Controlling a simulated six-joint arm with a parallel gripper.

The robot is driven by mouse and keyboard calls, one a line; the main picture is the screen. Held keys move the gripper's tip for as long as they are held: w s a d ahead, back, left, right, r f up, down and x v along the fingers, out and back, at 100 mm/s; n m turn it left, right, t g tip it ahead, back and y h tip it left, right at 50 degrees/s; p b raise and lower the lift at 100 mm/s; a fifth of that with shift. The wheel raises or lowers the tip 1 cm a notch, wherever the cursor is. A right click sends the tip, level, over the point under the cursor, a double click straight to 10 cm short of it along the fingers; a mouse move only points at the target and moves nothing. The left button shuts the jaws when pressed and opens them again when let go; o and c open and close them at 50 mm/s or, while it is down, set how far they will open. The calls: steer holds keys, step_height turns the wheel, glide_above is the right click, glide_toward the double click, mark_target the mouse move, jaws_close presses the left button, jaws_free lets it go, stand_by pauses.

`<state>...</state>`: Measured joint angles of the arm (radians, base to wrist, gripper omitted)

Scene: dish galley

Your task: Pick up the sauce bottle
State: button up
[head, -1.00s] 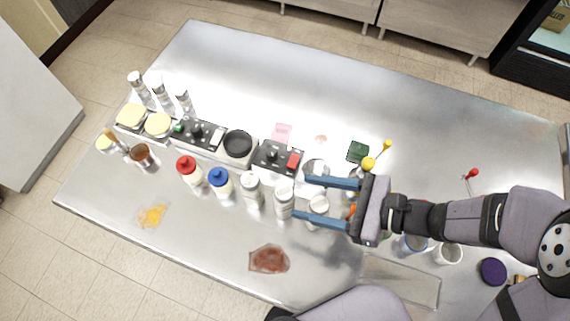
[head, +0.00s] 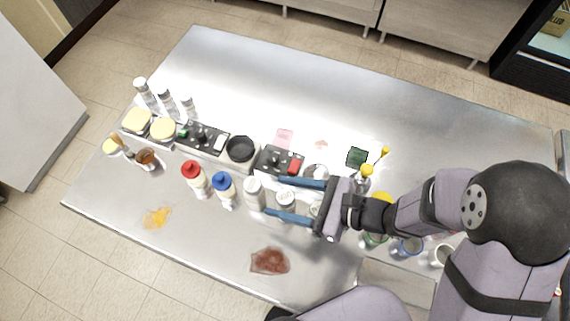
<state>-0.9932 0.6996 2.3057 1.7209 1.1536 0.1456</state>
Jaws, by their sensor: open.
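A bottle with a red cap (head: 198,183) and a bottle with a blue cap (head: 225,188) stand upright in the row along the front of the table in the head view. Both look like sauce bottles; I cannot tell which one the task means. My gripper (head: 274,197) is open, to the right of both bottles, with its blue fingers pointing left. A grey-white lidded container (head: 286,199) shows between the fingers, and I cannot tell whether they touch it. Another such container (head: 253,193) stands just ahead of the fingertips, between them and the blue-capped bottle.
Behind the row are a black bowl (head: 240,149) and a control box with a red switch (head: 279,161). An orange spill (head: 157,217) and a brown-red spill (head: 269,262) lie at the front. Shakers (head: 167,100) stand at the back left.

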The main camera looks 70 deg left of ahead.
jaws_close()
steer(key=shift+r, duration=0.1)
stand_by(0.3)
